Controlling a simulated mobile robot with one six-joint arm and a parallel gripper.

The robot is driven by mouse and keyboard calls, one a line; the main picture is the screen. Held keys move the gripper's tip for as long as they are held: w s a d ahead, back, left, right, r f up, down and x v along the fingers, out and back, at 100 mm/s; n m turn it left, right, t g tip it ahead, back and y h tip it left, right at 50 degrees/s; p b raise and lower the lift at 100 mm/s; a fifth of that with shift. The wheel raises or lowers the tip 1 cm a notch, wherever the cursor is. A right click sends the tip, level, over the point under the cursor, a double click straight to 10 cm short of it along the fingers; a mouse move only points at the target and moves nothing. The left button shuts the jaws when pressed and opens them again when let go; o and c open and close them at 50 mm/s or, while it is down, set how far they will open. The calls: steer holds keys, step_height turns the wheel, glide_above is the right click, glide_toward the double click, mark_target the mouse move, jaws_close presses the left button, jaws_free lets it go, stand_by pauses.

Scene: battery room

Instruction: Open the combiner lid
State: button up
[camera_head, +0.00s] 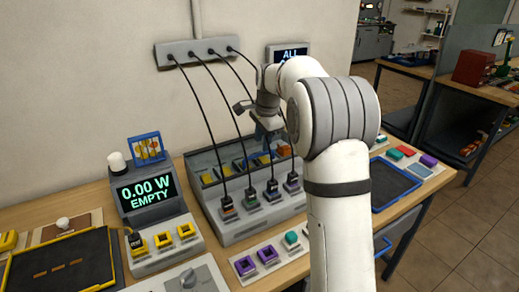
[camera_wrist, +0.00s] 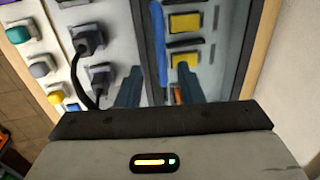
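The combiner (camera_head: 262,228) is a grey console on the bench with several black cables plugged into its front. Behind the plugs is a recessed compartment with yellow and orange blocks; a yellow block (camera_wrist: 185,22) shows in the wrist view. A blue bar (camera_wrist: 158,45), perhaps the lid's handle, runs along the compartment's edge. I cannot make out the lid panel clearly. My gripper (camera_wrist: 160,85) is open above the combiner, its two blue-grey fingers apart, with the bar's near end in line between them. I cannot tell whether they touch it. In the head view my arm hides the combiner's right end.
A display unit (camera_head: 147,193) reading 0.00 W EMPTY stands left of the combiner. Cables hang from a grey wall box (camera_head: 196,50) near my gripper. Purple and teal sockets (camera_head: 268,254) sit in front. A blue-rimmed tray (camera_head: 376,206) lies to the right.

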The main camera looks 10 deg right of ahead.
mark_target(261, 154)
steer(key=shift+w+a+f, duration=0.1)
steer(key=shift+w+f, duration=0.1)
steer(key=shift+f, duration=0.95)
steer(key=shift+w+a+f, duration=0.1)
steer(key=shift+w+f, duration=0.1)
steer(key=shift+f, duration=0.9)
steer(key=shift+c, duration=0.2)
jaws_close()
